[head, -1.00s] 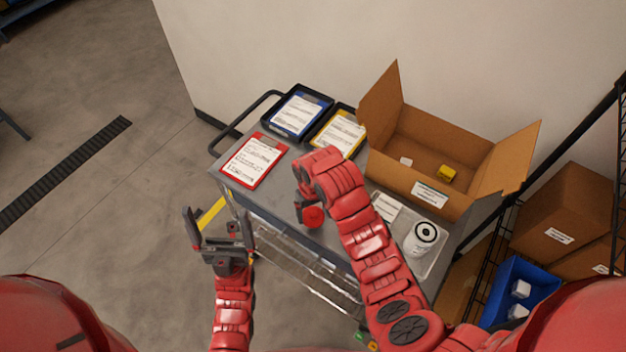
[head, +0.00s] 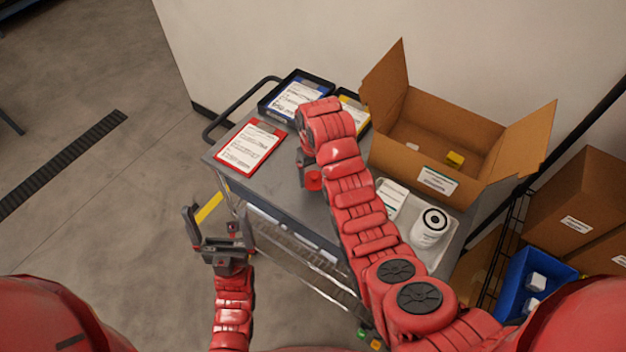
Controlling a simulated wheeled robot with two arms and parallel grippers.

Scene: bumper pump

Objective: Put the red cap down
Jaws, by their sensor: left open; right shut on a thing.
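The red cap (head: 313,181) shows below my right wrist, over the grey cart top (head: 283,192). My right gripper (head: 309,173) is shut on it, partly hidden by my own red arm. I cannot tell whether the cap touches the cart top. My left gripper (head: 217,225) is open and empty, in front of the cart's left end, over the floor side.
A red-framed sheet (head: 250,147), a blue tray (head: 296,97) and a yellow tray (head: 352,113) are at the cart's back left. An open cardboard box (head: 440,141) stands at the right. A white canister (head: 430,228) stands before it. Bare cart top lies left of the cap.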

